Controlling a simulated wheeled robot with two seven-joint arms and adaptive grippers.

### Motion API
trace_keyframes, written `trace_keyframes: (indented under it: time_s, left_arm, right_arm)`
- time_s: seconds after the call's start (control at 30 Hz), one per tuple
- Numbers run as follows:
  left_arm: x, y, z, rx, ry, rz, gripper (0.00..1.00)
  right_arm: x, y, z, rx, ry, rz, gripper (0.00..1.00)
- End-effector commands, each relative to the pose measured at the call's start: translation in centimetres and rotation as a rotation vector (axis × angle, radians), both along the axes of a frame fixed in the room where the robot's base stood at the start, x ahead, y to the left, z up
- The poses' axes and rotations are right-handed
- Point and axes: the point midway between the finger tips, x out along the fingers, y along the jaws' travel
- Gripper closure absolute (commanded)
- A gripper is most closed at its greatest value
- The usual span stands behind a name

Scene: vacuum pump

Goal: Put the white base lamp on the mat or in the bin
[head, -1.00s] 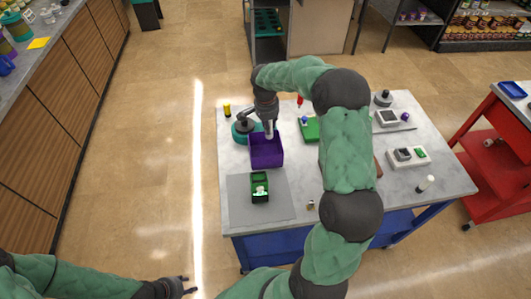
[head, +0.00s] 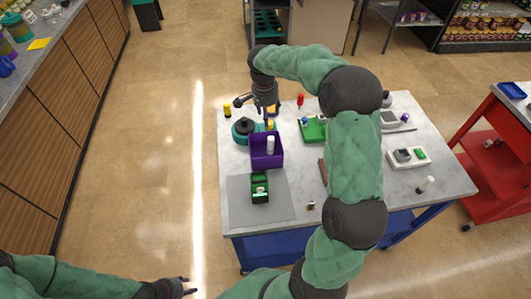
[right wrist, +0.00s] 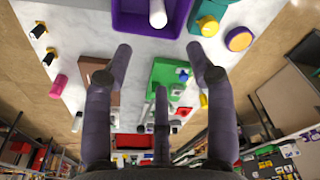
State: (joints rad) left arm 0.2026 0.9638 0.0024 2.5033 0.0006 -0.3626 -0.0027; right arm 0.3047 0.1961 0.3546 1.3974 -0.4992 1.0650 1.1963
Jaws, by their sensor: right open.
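A white cylinder (head: 270,145), which looks like the white base lamp, is upright or slightly tilted inside the purple bin (head: 279,160). It also shows in the right wrist view (right wrist: 157,14), inside the bin (right wrist: 128,24). My right gripper (head: 269,114) is open and empty, above and beyond the bin, apart from the cylinder. My left gripper (head: 187,286) is open and empty, low at the left, away from the table.
A teal and black round part (head: 243,128) stands beside the bin. A green tray (head: 313,130) lies to its right. My right arm hides part of the table. The mat has bare room around the green box.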

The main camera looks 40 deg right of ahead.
Motion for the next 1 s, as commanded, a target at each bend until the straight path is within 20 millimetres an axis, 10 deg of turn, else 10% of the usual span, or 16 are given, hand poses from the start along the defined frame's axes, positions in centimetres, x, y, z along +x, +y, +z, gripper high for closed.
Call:
trace_keyframes:
  time_s: [0.33,1.0]
  left_arm:
    - [0.0,0.0,0.0,0.000,0.000,0.000,0.60]
    - [0.0,0.0,0.0,0.000,0.000,0.000,0.60]
  right_arm:
    - [-0.1,0.6,4.6,0.000,-0.001,0.001,0.43]
    - [-0.2,0.6,5.0,0.001,0.001,0.001,0.43]
